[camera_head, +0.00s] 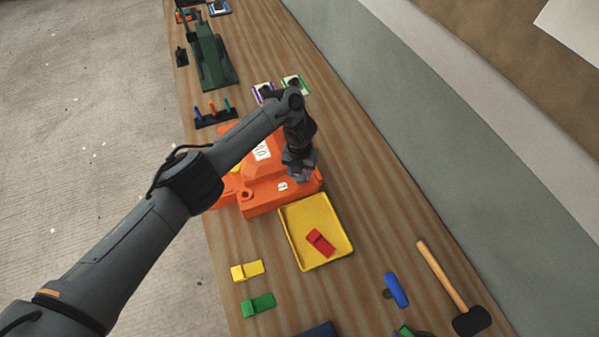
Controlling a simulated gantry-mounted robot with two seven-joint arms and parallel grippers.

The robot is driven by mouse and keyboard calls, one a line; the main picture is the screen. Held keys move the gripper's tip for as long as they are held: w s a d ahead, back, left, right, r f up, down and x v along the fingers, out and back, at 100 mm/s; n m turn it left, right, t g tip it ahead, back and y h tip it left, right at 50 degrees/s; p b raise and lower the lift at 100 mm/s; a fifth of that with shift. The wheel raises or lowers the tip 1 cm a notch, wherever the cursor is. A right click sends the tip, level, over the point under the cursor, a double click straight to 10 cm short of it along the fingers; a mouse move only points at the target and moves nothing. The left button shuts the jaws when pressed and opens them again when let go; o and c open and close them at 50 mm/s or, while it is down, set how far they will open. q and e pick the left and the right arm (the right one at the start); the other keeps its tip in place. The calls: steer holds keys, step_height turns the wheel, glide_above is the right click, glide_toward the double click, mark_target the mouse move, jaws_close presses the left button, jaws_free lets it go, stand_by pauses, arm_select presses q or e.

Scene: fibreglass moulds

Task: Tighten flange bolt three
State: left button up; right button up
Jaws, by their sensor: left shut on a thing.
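An orange mould (258,203) with flanged edges and small white labels lies on the wooden bench. My left arm reaches over it from the left. My left gripper (303,176) points down at the mould's right part, by its right end. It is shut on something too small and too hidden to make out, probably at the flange. I cannot tell which bolt is bolt three, as the gripper and forearm hide part of the mould. My right gripper does not show.
A yellow tray (289,236) holding a red block (320,242) stands just in front of the mould. Yellow (247,270) and green (258,305) blocks, a blue-handled tool (397,290) and a mallet (443,275) lie nearer. A rack (215,119) and green mould (213,58) stand beyond.

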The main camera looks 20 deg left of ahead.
arm_select(q)
steer(key=m+b, duration=0.1)
steer(key=m, duration=0.3)
steer(key=shift+f+m, duration=0.1)
steer(key=shift+m, duration=0.2)
steer(key=m+b, duration=0.1)
steer(key=m, duration=0.3)
steer(key=shift+d+m, duration=0.1)
steer(key=shift+m, duration=0.3)
steer(key=o, duration=1.1)
steer(key=shift+c, duration=0.2)
step_height(320, 180, up, 2)
steer(key=shift+r+p, duration=0.15)
steer(key=shift+p, duration=0.65)
step_height(320, 180, up, 6)
steer(key=p, duration=0.5)
steer(key=shift+d+p, duration=0.1)
steer(key=shift+p, duration=0.3)
steer(key=shift+s, duration=0.1)
